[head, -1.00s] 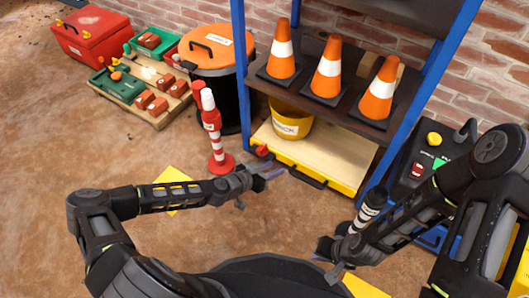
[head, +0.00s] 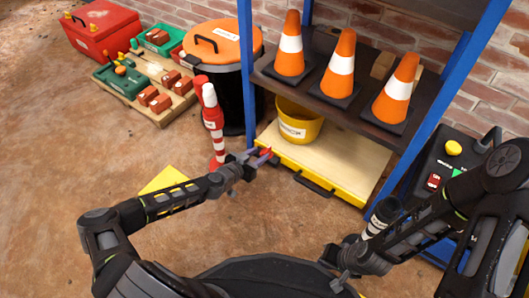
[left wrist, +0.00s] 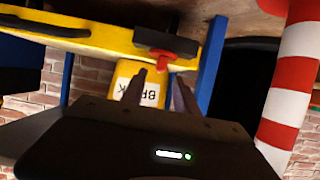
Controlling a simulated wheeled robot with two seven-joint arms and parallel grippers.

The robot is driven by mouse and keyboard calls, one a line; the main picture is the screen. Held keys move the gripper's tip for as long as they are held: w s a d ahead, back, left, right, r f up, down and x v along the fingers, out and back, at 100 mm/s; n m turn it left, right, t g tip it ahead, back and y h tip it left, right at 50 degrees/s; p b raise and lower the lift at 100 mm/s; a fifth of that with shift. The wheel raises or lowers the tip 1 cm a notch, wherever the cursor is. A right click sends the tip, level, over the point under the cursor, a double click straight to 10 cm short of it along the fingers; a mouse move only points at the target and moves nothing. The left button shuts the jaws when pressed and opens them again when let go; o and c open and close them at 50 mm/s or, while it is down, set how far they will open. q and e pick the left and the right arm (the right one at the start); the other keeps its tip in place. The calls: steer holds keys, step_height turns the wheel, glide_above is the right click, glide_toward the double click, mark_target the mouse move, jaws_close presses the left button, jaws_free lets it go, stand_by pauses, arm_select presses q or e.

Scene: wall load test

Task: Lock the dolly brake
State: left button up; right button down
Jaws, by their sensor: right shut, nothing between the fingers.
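The dolly (head: 345,170), a pale wooden deck with a yellow front edge and a black handle, sits low in the blue-framed rack. A small red lever (head: 265,152), apparently its brake, is at its front left corner. In the left wrist view the red lever (left wrist: 160,64) hangs by a dark block on the yellow edge. My left gripper (head: 263,158) is right at the lever, its fingers apart and pointing at it; contact cannot be told. My right gripper (head: 337,284) is shut and empty, low in front, away from the dolly.
A red-and-white post (head: 214,125) stands close left of my left gripper. A yellow bucket (head: 298,125) sits on the deck. Several traffic cones (head: 339,68) stand on the shelf above. A control box (head: 440,165) is at right.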

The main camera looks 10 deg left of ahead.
mark_target(266, 150)
arm_select(q)
steer(key=b+x, duration=0.1)
steer(key=x, duration=0.3)
steer(key=shift+w+f, duration=0.1)
steer(key=shift+w, duration=0.1)
steer(key=shift+c, duration=0.4)
jaws_close()
steer(key=shift+d, duration=0.1)
